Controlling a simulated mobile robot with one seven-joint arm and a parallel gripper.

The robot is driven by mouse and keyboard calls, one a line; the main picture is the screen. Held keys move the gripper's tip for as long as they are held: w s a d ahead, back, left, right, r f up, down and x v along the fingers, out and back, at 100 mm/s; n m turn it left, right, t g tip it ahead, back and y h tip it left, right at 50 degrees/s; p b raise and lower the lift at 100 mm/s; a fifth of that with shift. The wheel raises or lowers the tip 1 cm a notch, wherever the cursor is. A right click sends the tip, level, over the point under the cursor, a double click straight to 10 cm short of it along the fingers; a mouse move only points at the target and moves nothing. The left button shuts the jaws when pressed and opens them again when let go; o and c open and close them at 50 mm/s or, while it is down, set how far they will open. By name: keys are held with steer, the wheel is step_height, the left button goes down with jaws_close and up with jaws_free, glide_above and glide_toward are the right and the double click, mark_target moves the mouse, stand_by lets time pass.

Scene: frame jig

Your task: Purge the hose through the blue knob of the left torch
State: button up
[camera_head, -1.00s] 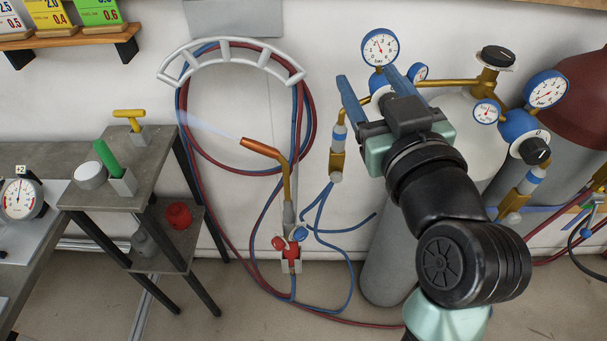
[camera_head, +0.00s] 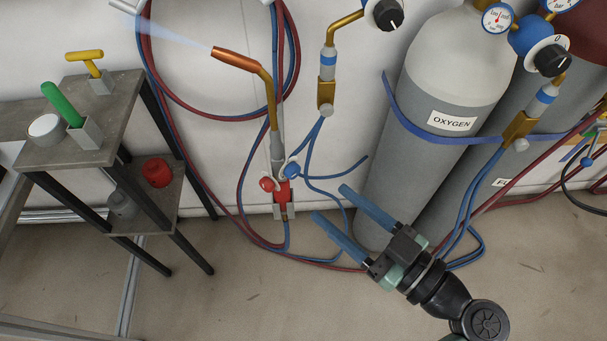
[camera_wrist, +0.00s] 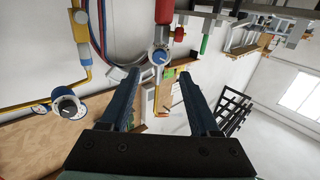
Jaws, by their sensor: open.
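The left torch (camera_head: 264,92) stands upright in a holder by the wall in the head view, with a copper nozzle and brass neck. A pale blue streak fans out from its nozzle. Its blue knob (camera_head: 291,170) is on the right side of the red valve body, and a red knob (camera_head: 267,184) is on the left. My gripper (camera_head: 329,204) is open and empty, to the right of and lower in the picture than the blue knob, apart from it.
Blue and red hoses (camera_head: 243,200) loop around the torch. A grey OXYGEN cylinder (camera_head: 420,165) stands right of it. A brass hose fitting (camera_head: 326,92) hangs between them. A small shelf table (camera_head: 90,130) stands left.

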mark_target(296, 175)
steer(key=p+x, duration=0.1)
steer(key=x, duration=0.6)
steer(key=shift+w+a, duration=0.25)
steer(key=shift+w, duration=0.05)
jaws_close()
